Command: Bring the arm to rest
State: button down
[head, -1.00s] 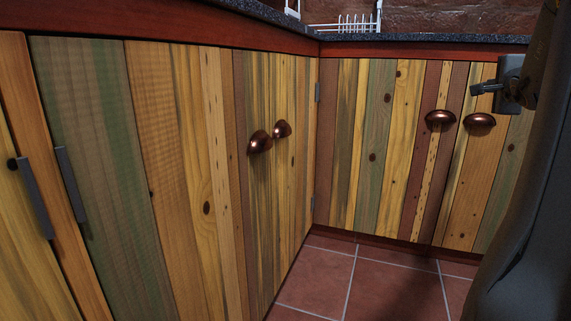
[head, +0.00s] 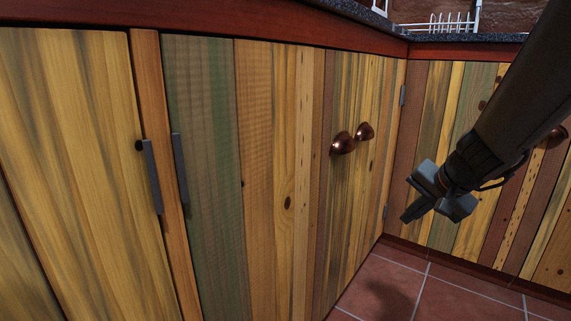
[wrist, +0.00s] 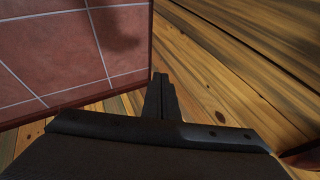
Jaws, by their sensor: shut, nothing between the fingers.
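My gripper (head: 408,215) hangs from my arm at the right of the head view, in front of the cabinet corner and above the floor. Its fingers point down and to the left. In the wrist view the two fingers (wrist: 160,80) lie together, shut, with nothing between them. The gripper appears apart from the cabinet doors and handles in the head view. Part of my arm hides some of the right-hand cabinet.
A dark countertop (head: 470,37) carries a white rack (head: 450,24). The tiled floor (head: 385,285) is clear where visible.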

jog(key=s+a+f+n+g+h, duration=0.1)
jog(key=s+a+f+n+g, duration=0.3)
jog(key=s+a+f+n, duration=0.75)
jog(key=s+a+r+n+g+y+p, duration=0.1)
jog(key=s+a+r+n+g+p, duration=0.1)
jog(key=s+a+r+p, duration=0.95)
jog(key=s+a+r+n+g+p, duration=0.1)
jog(key=s+a+r+n+p, duration=0.2)
jog(key=s+a+r+p, duration=0.85)
jog(key=d+r+m+p, duration=0.2)
jog(key=d+r+p, duration=0.5)
jog(key=r+p, duration=0.3)
jog(key=d+r+m+h+p, duration=0.1)
jog(key=d+r+m+p, duration=0.1)
jog(key=d+r+p, duration=0.6)
jog(key=d+r+m+p, duration=0.3)
jog(key=d+r+p, duration=0.4)
jog(key=r+p, duration=0.7)
jog(key=shift+d+r, duration=0.35)
jog(key=shift+r, duration=0.4)
jog(key=shift+s, duration=0.1)
